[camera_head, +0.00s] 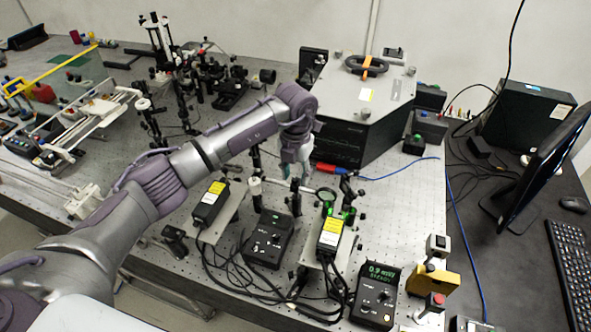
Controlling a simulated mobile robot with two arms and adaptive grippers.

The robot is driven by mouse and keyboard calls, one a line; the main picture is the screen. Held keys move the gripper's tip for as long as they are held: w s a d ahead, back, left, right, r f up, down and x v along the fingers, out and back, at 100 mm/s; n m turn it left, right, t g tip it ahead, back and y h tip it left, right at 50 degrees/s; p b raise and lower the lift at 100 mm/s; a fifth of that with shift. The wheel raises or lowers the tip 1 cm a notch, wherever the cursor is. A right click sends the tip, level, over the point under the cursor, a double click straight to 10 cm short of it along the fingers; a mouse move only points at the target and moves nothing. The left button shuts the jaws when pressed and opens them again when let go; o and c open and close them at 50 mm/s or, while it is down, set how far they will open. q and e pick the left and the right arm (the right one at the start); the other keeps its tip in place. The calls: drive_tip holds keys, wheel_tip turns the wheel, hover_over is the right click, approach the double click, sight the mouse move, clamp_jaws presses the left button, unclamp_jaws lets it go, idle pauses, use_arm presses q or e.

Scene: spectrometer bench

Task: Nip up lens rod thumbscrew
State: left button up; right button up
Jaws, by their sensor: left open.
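A round lens in a dark ring mount (327,194) stands among the posts near the middle of the bench. A dark post (295,204) stands just left of it. The lens rod thumbscrew is too small to make out here. My left arm reaches in from the left, and my left gripper (297,173) points down above the posts, up and left of the lens. It is open, and I see nothing between its fingers. I cannot tell whether it touches a post. My right gripper is out of view.
A large grey-topped box (366,92) stands behind the gripper. Yellow-labelled modules (211,202) (330,236), a black control box (268,238) and a meter (375,296) crowd the front, with loose cables between them. A red-tipped item (338,169) lies near the gripper. Bare bench (412,205) lies right.

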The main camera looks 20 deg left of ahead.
use_arm(q)
drive_tip(key=shift+f, duration=0.3)
clamp_jaws()
